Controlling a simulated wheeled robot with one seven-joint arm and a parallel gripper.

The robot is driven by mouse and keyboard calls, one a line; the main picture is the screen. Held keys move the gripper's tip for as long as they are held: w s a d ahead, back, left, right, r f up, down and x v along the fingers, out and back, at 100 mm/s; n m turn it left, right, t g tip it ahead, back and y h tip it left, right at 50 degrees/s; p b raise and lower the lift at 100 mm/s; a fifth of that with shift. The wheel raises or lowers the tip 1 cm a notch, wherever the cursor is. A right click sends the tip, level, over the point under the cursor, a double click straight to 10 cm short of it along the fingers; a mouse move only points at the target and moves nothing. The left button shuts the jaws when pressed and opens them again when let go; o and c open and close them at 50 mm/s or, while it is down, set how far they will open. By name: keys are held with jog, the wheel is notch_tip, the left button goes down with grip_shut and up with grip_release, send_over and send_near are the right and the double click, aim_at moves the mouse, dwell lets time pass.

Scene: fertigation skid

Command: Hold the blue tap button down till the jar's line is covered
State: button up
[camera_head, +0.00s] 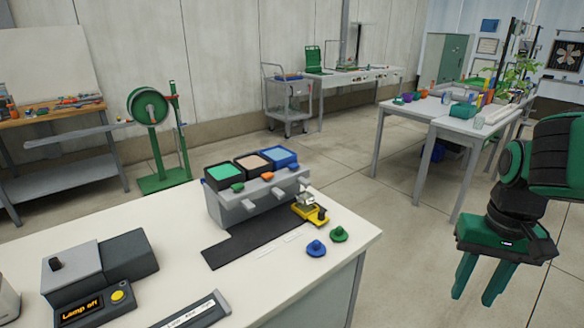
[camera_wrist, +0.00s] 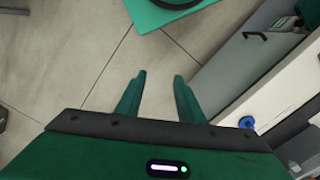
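A grey dispenser (camera_head: 262,204) stands on the white table with green, peach and blue tanks on top. Small coloured tap buttons line its front: green (camera_head: 237,187), orange (camera_head: 267,175) and a blue tap button (camera_head: 293,166) at the right end. A small pale jar (camera_head: 306,199) appears to stand on a yellow holder (camera_head: 314,217) below the blue tap; its line is too small to make out. My gripper (camera_head: 473,298) hangs right of the table, away from the dispenser. Its fingers are apart and empty, as the wrist view also shows (camera_wrist: 160,76).
Loose blue (camera_head: 316,248) and green (camera_head: 338,233) knobs lie near the table's right edge. A dark mat (camera_head: 228,250) lies before the dispenser. Open floor separates this table from another table (camera_head: 455,127).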

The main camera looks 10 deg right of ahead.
grip_shut()
dwell(1.8)
